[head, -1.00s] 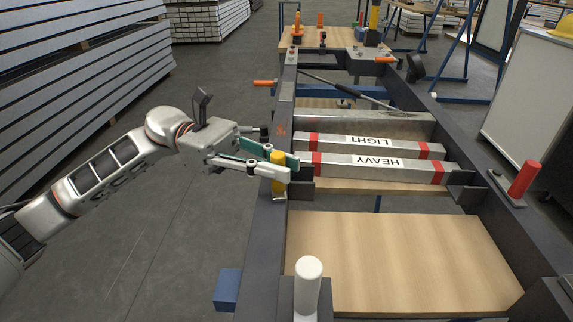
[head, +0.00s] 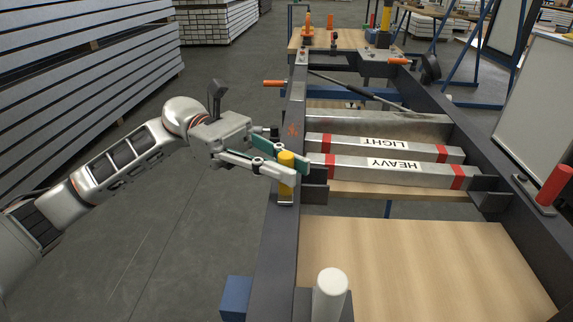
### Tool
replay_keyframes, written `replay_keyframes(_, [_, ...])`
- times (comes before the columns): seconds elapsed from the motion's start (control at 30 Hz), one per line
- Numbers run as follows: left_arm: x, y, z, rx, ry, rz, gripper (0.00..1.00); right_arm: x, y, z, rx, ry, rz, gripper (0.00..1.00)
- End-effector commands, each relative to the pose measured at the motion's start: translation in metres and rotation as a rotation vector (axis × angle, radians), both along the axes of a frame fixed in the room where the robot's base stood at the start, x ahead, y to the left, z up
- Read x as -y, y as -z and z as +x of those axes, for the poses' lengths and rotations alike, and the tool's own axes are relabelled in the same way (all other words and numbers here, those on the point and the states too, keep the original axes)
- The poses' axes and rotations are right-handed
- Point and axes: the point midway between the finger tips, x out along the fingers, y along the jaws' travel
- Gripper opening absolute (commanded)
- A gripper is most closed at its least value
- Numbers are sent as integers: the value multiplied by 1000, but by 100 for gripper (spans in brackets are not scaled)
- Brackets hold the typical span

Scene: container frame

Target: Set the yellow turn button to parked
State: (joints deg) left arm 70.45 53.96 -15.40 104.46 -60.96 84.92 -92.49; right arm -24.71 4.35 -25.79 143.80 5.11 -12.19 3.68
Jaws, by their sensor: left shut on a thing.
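The yellow turn button (head: 286,161) is a short upright cylinder on the left rail of the dark frame (head: 277,233). A small metal plate (head: 286,197) shows at its foot. My left gripper (head: 292,170) reaches in from the left, its two fingers around the yellow button, and is shut on it. The near finger hides part of the button's middle. The button's top stands clear between the fingers. My right gripper is not in view.
Bars marked HEAVY (head: 393,170) and LIGHT (head: 382,147) lie across the frame just right of the button. A white post (head: 331,285) stands at the near end, a red post (head: 554,184) at the right rail. Orange handles (head: 276,83) sit farther back.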

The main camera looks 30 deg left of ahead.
Motion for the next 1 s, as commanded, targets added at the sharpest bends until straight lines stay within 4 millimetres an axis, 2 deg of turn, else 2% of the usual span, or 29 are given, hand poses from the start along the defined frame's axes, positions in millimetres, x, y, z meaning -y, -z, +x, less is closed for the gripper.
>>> replay_keyframes(0.03, [0, 0, 0, 0, 0, 0, 0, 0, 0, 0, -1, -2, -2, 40])
replay_keyframes(0.07, [0, 0, 0, 0, 0, 0, 20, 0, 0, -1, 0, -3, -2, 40])
replay_keyframes(0.1, [0, 0, 0, 0, 0, 0, 31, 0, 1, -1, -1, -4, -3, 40])
replay_keyframes(0.13, [0, 0, 0, 0, 0, 0, 33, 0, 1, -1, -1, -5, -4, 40])
replay_keyframes(0.43, [0, 0, 0, 0, -1, 0, 33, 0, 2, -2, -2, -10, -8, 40])
replay_keyframes(0.57, [-7, 0, 1, -2, -2, 1, 33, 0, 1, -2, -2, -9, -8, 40])
replay_keyframes(0.67, [-21, 0, 2, -3, -4, 1, 33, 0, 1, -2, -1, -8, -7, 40])
replay_keyframes(1.0, [-88, 0, 5, -2, -4, 1, 33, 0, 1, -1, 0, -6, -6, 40])
